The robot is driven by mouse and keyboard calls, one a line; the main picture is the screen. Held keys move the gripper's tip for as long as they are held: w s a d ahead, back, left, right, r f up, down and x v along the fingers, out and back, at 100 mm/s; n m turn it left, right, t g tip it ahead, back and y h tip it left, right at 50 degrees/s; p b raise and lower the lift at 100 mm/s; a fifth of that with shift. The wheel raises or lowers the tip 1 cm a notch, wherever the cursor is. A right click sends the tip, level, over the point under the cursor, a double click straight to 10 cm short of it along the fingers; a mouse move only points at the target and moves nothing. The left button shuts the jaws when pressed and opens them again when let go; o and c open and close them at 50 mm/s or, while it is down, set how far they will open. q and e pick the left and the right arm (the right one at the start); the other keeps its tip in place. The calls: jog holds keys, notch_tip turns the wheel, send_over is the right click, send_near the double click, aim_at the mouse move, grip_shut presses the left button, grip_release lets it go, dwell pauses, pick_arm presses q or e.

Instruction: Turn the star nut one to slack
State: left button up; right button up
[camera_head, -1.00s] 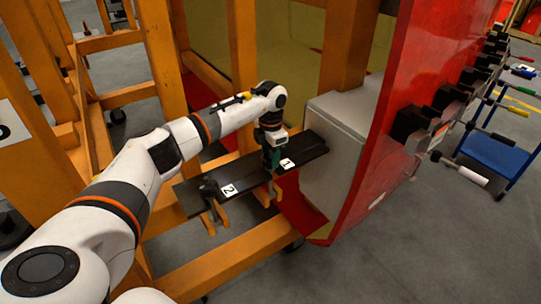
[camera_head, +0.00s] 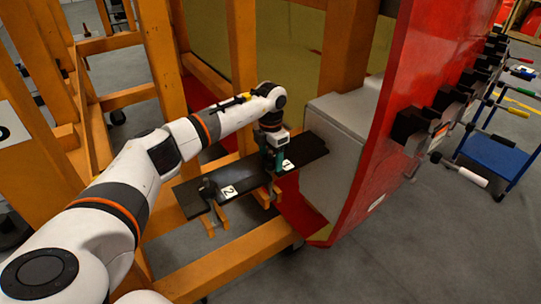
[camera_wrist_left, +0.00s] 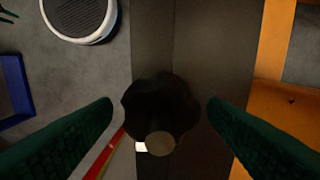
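Star nut one (camera_wrist_left: 160,108) is a black lobed knob with a pale round centre, seen from above in the left wrist view. It sits on a dark flat bar (camera_head: 240,181), beside the white label 1 (camera_head: 288,165). My left gripper (camera_head: 273,161) points down over it. In the left wrist view its green fingers (camera_wrist_left: 160,108) stand on either side of the nut with visible gaps, so it is open. In the head view the fingers mostly hide the nut. My right gripper is not in view.
A second black nut (camera_head: 207,188) stands near label 2 (camera_head: 229,191) on the same bar. Orange beams (camera_head: 235,262) surround the bar. A grey box (camera_head: 338,140) and a red panel (camera_head: 400,120) stand to the right. A blue cart (camera_head: 495,155) is farther right.

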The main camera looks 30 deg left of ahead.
pick_arm(q)
notch_tip(320, 180, up, 11)
jog(key=b, duration=0.3)
jog(key=shift+f+b, duration=0.1)
jog(key=shift+b, duration=0.25)
jog(key=shift+r, duration=0.6)
